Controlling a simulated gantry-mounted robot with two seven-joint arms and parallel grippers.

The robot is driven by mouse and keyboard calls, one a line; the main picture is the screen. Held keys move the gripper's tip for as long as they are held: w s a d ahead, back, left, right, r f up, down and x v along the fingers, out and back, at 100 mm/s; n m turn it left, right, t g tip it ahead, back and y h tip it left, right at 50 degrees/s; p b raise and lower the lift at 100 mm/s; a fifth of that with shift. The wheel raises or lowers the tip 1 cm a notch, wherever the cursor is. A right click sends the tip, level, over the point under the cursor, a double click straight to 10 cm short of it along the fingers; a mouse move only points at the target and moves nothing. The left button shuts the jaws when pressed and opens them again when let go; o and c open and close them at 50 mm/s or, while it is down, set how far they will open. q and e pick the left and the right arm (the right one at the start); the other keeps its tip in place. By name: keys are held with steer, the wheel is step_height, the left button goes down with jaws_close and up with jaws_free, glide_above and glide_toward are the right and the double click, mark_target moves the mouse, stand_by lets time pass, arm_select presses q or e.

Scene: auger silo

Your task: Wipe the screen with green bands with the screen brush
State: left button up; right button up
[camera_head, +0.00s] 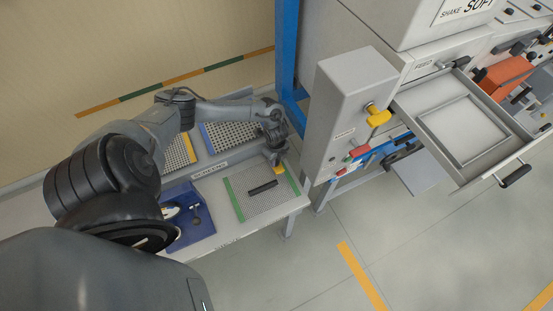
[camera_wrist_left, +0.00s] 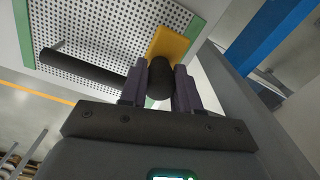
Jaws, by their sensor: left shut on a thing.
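The screen with green bands (camera_head: 238,205) is a perforated light plate with a green strip along two opposite sides, lying on the bench. It also shows in the left wrist view (camera_wrist_left: 95,40). A dark bar (camera_head: 263,187) lies across its middle. My left gripper (camera_head: 275,158) is at the screen's far edge, shut on the dark handle (camera_wrist_left: 159,82) of the screen brush, whose yellow body (camera_head: 279,170) also shows beyond the fingers in the left wrist view (camera_wrist_left: 169,44). I cannot tell whether the brush touches the plate. My right gripper is not in view.
A blue-banded screen (camera_head: 232,136) and a yellow-banded screen (camera_head: 178,153) lie farther back. A grey control box (camera_head: 345,105) and an open drawer (camera_head: 450,125) stand to the right, beside a blue post (camera_head: 288,55).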

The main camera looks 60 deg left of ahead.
arm_select(q)
steer(key=shift+r+p, duration=1.85)
steer(key=shift+r, duration=0.4)
steer(key=shift+n, duration=0.3)
